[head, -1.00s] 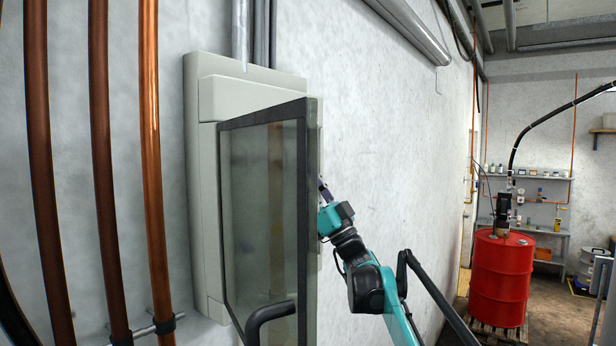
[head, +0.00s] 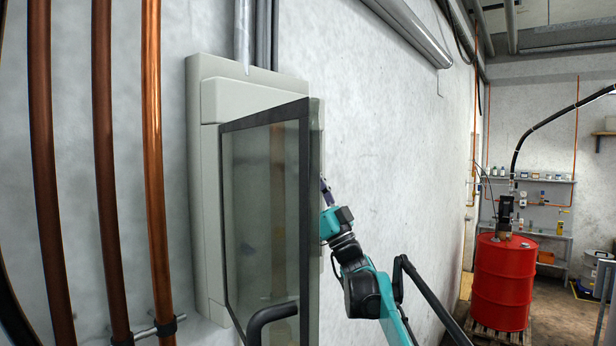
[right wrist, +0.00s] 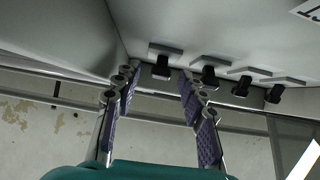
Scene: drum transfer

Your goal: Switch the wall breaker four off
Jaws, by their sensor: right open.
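The grey wall breaker box (head: 205,190) is at the centre left in the head view, its framed glass door (head: 262,215) swung open. My right gripper (head: 325,190) is at the box, mostly hidden behind the door. In the right wrist view a row of several black breaker levers (right wrist: 208,78) shows on the pale panel; I cannot read their numbers. My right gripper (right wrist: 158,86) is open and empty, its purple-padded fingers apart. The leftmost lever (right wrist: 161,71) appears between and beyond the fingertips; contact cannot be told. My left gripper is not in view.
Copper pipes (head: 152,170) run up the wall left of the box. A red drum (head: 502,280) stands on a pallet at the far right, before shelves (head: 535,180). The wall right of the box is bare.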

